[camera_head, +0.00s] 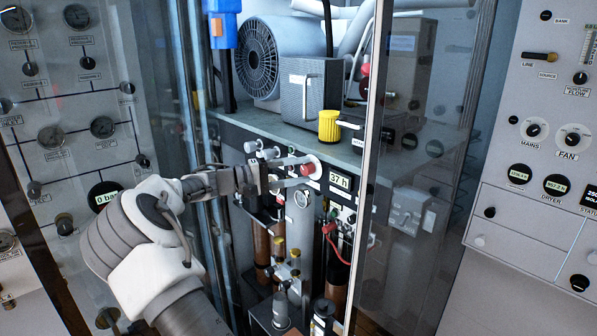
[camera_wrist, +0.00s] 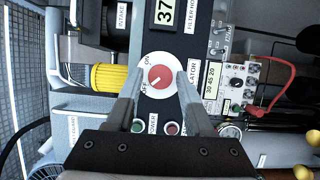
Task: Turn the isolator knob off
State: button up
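The isolator knob (camera_head: 310,166) is a red round knob on a white ring, on the dark panel inside the open cabinet. In the wrist view the knob (camera_wrist: 161,76) sits between my gripper's two fingers, with a visible gap on each side. A slanted white mark on it points lower left, towards the partly covered OFF lettering; ON is at upper left. My gripper (camera_head: 297,171) is open in front of the panel, and its fingers also show in the wrist view (camera_wrist: 161,80). The left finger hides part of the plate's lettering.
A display reading 37 h (camera_head: 340,181) is right beside the knob. A yellow cap (camera_head: 329,126) juts out above it. The glass door edge (camera_head: 366,170) stands close on the right. Green (camera_wrist: 137,126) and red (camera_wrist: 171,128) buttons are close by.

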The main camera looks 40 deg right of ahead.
jog(key=shift+o, duration=0.8)
jog(key=b+v, duration=0.2)
jog(key=v, duration=1.5)
jog(key=shift+a+b, duration=0.2)
jog(key=shift+b, duration=0.15)
jog(key=shift+d, duration=0.1)
